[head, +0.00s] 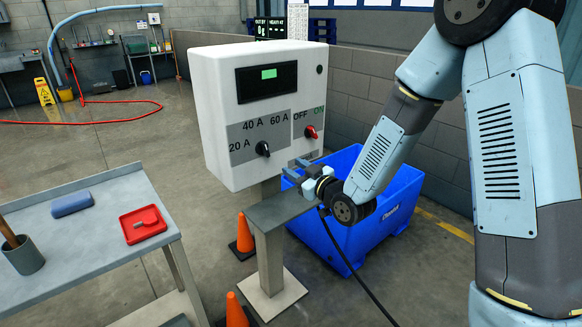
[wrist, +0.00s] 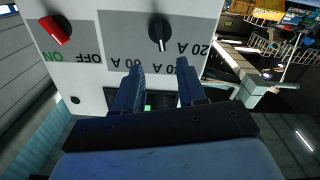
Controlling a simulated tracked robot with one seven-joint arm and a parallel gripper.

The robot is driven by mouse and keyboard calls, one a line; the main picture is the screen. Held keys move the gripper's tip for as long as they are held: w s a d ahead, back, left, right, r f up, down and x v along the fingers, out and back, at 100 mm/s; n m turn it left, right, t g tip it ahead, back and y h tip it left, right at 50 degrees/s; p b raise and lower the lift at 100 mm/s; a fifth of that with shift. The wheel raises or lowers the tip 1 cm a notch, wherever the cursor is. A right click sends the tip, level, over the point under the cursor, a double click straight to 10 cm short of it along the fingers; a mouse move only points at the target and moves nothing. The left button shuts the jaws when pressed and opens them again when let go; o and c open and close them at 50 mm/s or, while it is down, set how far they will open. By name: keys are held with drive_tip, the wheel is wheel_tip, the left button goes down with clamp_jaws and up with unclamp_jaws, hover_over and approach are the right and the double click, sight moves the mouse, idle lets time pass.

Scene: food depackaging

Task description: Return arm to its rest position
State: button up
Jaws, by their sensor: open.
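My gripper (head: 293,172) is open and empty in front of the lower right part of the white control box (head: 215,110). In the wrist view, upside down, its two fingers (wrist: 160,66) point at the box's panel, with a visible gap between them. The black dial (head: 263,149) sits beside the 20 A, 40 A and 60 A marks, and it also shows in the wrist view (wrist: 159,33) beyond the fingertips. The red knob (head: 311,132) is below OFF and ON; its exact setting is hard to tell. The fingers appear clear of both knobs.
A blue bin (head: 395,215) stands behind my arm. A grey pedestal shelf (head: 292,207) is below my gripper. A table (head: 95,235) with a red tray (head: 143,224) and a blue block (head: 72,204) is at left.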

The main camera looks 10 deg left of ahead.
idle(0.3)
drive_tip(key=s+d+r+m+h, duration=0.1)
drive_tip(key=d+r+m+h, duration=0.1)
drive_tip(key=d+r+h, duration=0.35)
drive_tip(key=s+d+r+m+g+h, duration=0.1)
drive_tip(key=d+r+m+h, duration=0.1)
drive_tip(key=d, duration=0.7)
drive_tip(key=s+d+r+m+h, duration=0.1)
drive_tip(key=d+r+m+h, duration=0.2)
drive_tip(key=d, duration=0.4)
drive_tip(key=s+d+r+m+g+h, duration=0.1)
drive_tip(key=s+d, duration=0.3)
drive_tip(key=s, duration=0.4)
drive_tip(key=s+d+r+m+g+h, duration=0.1)
drive_tip(key=s+d+r+m+g, duration=0.1)
drive_tip(key=s+d, duration=0.3)
drive_tip(key=s+d+r+m+g+h, duration=0.1)
drive_tip(key=s+d+r, duration=0.3)
drive_tip(key=s, duration=0.7)
drive_tip(key=shift+d+m+g, duration=0.2)
drive_tip(key=shift+m+g, duration=0.4)
drive_tip(key=shift+m, duration=0.3)
